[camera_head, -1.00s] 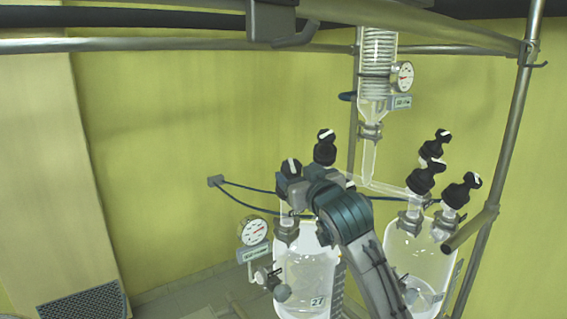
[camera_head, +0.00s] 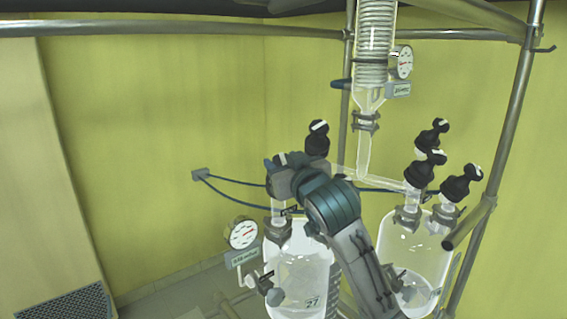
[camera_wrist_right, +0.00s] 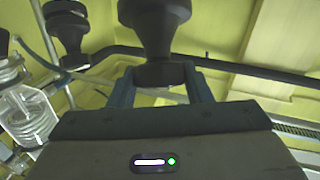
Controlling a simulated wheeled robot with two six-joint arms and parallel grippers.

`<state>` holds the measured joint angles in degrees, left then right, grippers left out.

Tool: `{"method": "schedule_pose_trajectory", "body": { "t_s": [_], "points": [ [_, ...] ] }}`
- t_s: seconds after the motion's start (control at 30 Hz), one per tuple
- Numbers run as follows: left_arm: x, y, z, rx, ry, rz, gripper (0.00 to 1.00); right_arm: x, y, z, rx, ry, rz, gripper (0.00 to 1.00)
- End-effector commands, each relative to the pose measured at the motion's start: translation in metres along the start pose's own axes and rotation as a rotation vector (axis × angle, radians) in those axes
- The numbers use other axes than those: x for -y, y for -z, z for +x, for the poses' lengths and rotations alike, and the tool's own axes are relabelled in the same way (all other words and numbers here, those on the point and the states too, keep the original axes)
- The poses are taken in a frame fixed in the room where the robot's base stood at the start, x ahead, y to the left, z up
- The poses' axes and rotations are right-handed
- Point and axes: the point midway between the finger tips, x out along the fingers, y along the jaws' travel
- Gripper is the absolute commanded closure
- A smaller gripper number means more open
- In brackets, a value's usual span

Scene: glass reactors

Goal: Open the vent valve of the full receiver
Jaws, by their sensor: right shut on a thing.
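Two glass receivers hang under the condenser in the head view. The left receiver (camera_head: 301,262) holds liquid well up its body; the right receiver (camera_head: 413,250) shows only a little liquid low down. My right gripper (camera_head: 279,177) is at the top of the left receiver, shut on its front black valve knob. The gripper and wrist hide most of this knob in the head view. In the wrist view the black valve knob (camera_wrist_right: 156,35) stands between the two fingers of the gripper (camera_wrist_right: 160,88). My left gripper is not in view.
Another black valve (camera_head: 318,137) stands close behind my gripper. Several black valves (camera_head: 460,184) top the right receiver. A pressure gauge (camera_head: 242,233) is left of the left receiver. A metal frame post (camera_head: 507,120) stands right. Open room lies left.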

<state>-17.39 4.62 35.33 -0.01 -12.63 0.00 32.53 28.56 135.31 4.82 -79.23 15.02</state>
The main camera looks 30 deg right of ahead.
Motion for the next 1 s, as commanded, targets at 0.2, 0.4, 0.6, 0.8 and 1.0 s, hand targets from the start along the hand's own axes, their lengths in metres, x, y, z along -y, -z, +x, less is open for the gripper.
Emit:
{"method": "schedule_pose_trajectory", "body": {
  "t_s": [0.2, 0.4, 0.6, 0.8, 1.0],
  "points": [
    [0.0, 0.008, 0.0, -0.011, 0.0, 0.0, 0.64, -0.001, 0.0, 0.001, 0.0, 0.006, -0.005, 0.78],
    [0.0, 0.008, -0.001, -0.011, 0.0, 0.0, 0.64, -0.002, 0.0, 0.001, 0.002, 0.052, -0.036, 0.78],
    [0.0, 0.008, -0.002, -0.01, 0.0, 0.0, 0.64, -0.003, 0.0, 0.001, 0.002, 0.156, -0.1, 0.78],
    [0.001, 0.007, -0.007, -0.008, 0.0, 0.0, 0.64, -0.003, 0.0, 0.001, 0.006, 0.303, -0.184, 0.78],
    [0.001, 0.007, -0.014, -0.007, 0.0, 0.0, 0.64, -0.004, 0.001, 0.002, 0.006, 0.466, -0.274, 0.78]
  ]
}}
